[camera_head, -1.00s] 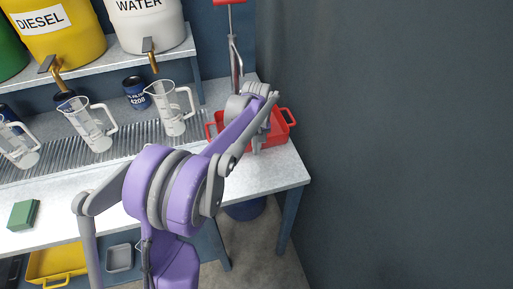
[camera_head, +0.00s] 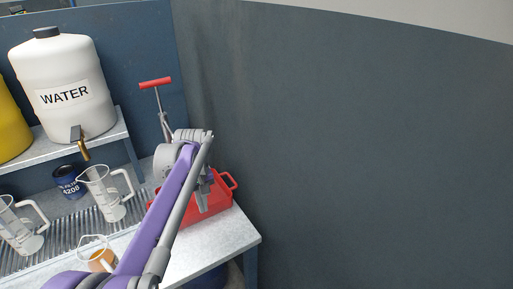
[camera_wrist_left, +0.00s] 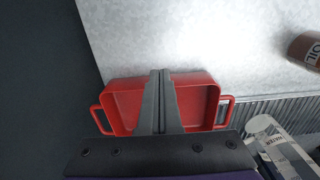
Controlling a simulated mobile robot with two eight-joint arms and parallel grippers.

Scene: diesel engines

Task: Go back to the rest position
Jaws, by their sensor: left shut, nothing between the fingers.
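My left arm reaches from the lower left across the workbench in the head view. Its left gripper (camera_head: 203,198) points down over the red tray (camera_head: 222,200) at the bench's right end. In the left wrist view the two grey fingers (camera_wrist_left: 161,78) lie together, with nothing between them. They show in front of the red tray (camera_wrist_left: 207,100), which has a handle at each end. I cannot tell how far above the tray the fingertips are. My right gripper is in neither view.
Measuring jugs (camera_head: 108,195) stand on the ribbed bench strip, and one jug (camera_head: 99,258) holds amber liquid. A white water container (camera_head: 66,95) sits on the shelf. A red-handled pump (camera_head: 157,84) stands behind the tray. A dark wall (camera_head: 360,160) fills the right side.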

